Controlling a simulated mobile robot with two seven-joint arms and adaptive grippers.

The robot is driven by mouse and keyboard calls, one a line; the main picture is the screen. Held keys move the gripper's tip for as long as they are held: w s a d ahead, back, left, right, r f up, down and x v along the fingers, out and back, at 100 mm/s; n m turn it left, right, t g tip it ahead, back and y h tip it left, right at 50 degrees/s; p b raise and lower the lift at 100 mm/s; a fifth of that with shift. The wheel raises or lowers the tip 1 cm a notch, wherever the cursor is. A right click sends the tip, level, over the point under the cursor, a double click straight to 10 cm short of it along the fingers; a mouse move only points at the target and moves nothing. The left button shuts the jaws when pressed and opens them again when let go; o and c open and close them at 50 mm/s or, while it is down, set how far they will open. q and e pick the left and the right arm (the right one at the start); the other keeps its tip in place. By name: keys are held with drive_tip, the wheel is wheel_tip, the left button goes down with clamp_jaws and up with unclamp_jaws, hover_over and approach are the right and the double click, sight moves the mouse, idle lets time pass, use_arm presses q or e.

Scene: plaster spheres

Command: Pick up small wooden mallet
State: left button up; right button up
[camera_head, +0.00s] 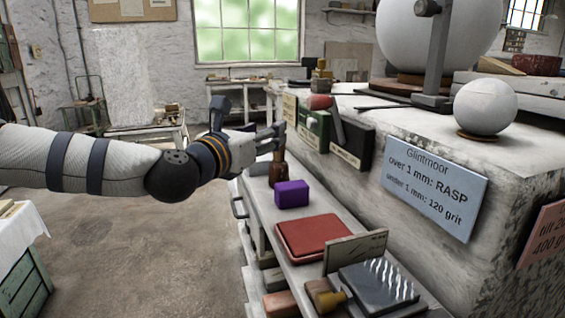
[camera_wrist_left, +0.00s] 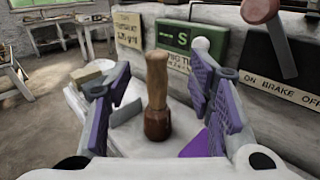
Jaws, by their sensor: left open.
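The small wooden mallet (camera_wrist_left: 157,95) stands upright in the left wrist view, with its light handle up and its dark brown head down on the shelf. In the head view it is a brown shape (camera_head: 278,170), partly hidden by my left gripper. My left gripper (camera_head: 272,138) is open and reaches in from the left at the mallet's upper part. In the left wrist view, its purple-padded fingers (camera_wrist_left: 165,85) are on either side of the mallet, with gaps visible. My right gripper is not in view.
A purple block (camera_head: 292,194), a red tray (camera_head: 314,238) and a grey ribbed plate (camera_head: 378,288) lie on the narrow shelf. The stone block with the blue sign (camera_head: 434,191) rises close on the right. A red-ended lever (camera_head: 320,102) projects there. Open floor lies left.

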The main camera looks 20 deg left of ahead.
use_arm(q)
hover_over(279, 155)
drive_tip(key=w, duration=0.1)
drive_tip(key=shift+w+a+f, duration=0.15)
drive_tip(key=shift+w+f, duration=0.05)
drive_tip(key=shift+r, duration=0.1)
clamp_jaws()
